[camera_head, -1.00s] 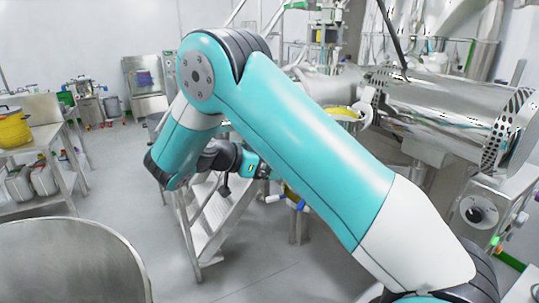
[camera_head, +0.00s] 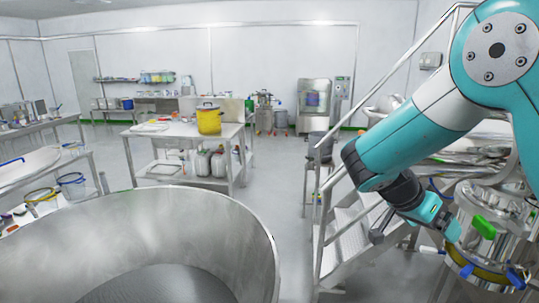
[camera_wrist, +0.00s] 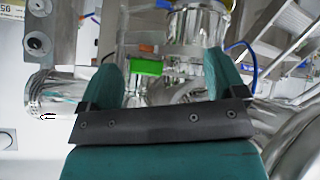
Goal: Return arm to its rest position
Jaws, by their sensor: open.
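My gripper (camera_head: 446,226) is at the right of the head view, at the end of my bent teal and white arm. It points toward a steel vessel with a green part on it. In the wrist view my gripper (camera_wrist: 166,62) shows its two teal fingers spread wide apart with nothing held between them. Beyond the fingers are a green block (camera_wrist: 147,67) and a shiny steel cylinder (camera_wrist: 196,28). I cannot tell the exact gap between the fingertips and the steel vessel.
Steel stairs with a railing (camera_head: 318,225) stand just left of the arm. A large steel bowl (camera_head: 262,235) fills the lower left. A table (camera_head: 165,131) carries a yellow pot (camera_head: 209,119). The floor (camera_head: 284,190) between table and stairs is clear.

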